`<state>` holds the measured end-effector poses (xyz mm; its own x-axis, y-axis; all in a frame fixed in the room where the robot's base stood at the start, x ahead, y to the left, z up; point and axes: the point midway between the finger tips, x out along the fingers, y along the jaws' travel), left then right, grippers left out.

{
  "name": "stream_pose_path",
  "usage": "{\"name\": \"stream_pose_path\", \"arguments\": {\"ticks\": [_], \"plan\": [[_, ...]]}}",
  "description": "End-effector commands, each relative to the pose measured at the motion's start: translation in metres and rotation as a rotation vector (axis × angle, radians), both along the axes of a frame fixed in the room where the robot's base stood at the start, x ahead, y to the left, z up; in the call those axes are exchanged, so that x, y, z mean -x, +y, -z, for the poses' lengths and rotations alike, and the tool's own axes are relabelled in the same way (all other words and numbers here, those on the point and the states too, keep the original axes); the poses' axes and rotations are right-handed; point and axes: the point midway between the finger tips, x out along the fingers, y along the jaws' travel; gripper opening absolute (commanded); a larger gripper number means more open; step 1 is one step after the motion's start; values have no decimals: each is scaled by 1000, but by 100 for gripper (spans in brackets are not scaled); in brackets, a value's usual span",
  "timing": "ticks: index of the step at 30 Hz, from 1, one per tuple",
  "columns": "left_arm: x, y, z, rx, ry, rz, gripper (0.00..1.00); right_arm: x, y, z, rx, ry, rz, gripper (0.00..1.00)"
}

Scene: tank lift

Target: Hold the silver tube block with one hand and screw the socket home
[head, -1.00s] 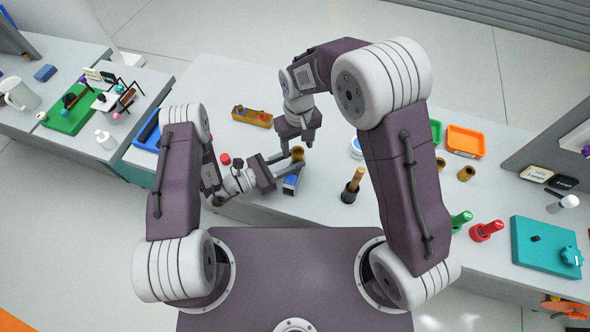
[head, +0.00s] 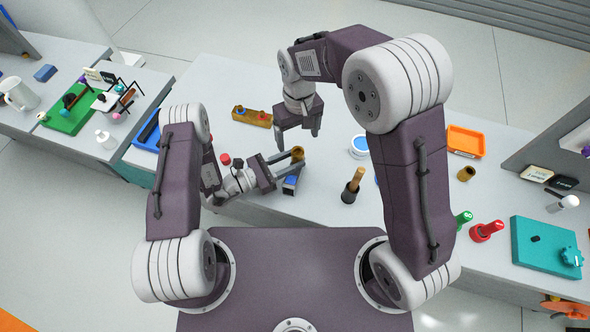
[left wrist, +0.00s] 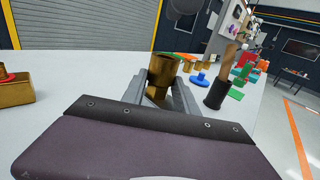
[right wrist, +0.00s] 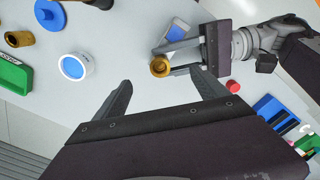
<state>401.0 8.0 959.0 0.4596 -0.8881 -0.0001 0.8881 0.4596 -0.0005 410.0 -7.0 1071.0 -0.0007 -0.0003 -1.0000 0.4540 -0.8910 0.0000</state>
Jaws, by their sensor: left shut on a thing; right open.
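My left gripper (head: 299,158) is shut on a brass-coloured round socket piece (head: 297,153), held between its fingertips. In the left wrist view this piece (left wrist: 163,70) stands upright, with a wider upper part over a narrower lower part. In the right wrist view its open round top (right wrist: 160,66) shows. A silver block with a blue top (head: 290,184) lies beside the left fingers; it also shows in the right wrist view (right wrist: 177,30). I cannot tell whether it joins the brass piece. My right gripper (head: 297,138) is open and empty, above and apart from the brass piece.
A brass block with coloured knobs (head: 252,117) lies behind. A white jar with a blue top (head: 359,147) and a wooden-handled tool in a black holder (head: 352,186) stand to the right. An orange tray (head: 465,141) is farther right. Bare tabletop lies between.

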Motion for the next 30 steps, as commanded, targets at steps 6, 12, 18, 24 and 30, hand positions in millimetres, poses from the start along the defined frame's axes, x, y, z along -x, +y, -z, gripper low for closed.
{"name": "stream_pose_path", "arguments": {"ticks": [6, 12, 18, 24, 30], "plan": [[0, 0, 0, 0, 0, 0, 0, -1, 1, -51, -2, -4, 0, 83], [0, 0, 0, 0, 0, 0, 0, -1, 0, -78, -1, -2, 0, 83], [0, 0, 0, 0, 0, 0, 0, 0, 0, -84, 0, 0, 0, 83], [0, 0, 0, 0, 0, 0, 44, 0, 0, -84, 0, 0, 0, 83], [0, 0, 0, 0, 0, 0, 61, 0, 0, -84, 0, 0, 0, 83]]}}
